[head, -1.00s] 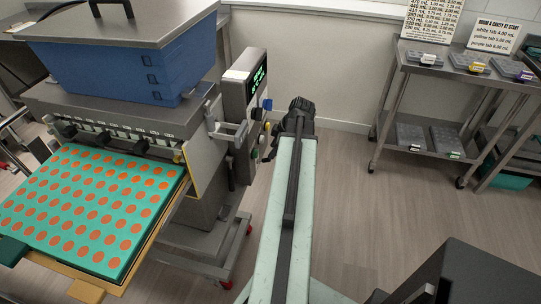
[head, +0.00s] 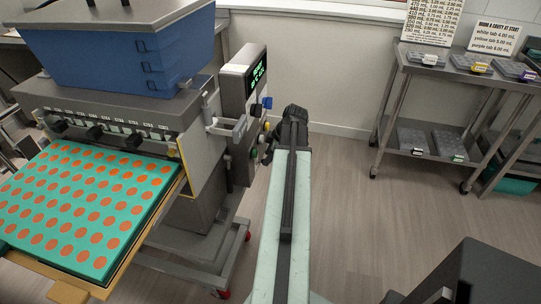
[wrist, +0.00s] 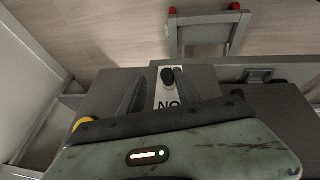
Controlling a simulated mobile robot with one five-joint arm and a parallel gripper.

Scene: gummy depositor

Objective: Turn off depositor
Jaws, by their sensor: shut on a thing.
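The depositor (head: 105,110) stands at the left in the head view, with a blue hopper (head: 120,50) on top. Its control box (head: 235,85) has a lit green display and coloured knobs on its right side. My gripper (wrist: 166,74) is at that side. In the wrist view its two dark fingers stand on either side of a small black knob (wrist: 168,76) on a white label with letters showing as "NO". My gripper is shut on this knob. In the head view my arm hides the fingertips. A yellow button (wrist: 82,123) shows left of the fingers.
A teal mould tray (head: 80,205) with orange cavities lies under the nozzles at left. A metal rack (head: 440,75) with grey moulds stands at the right by the wall. The floor (head: 345,210) between is clear.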

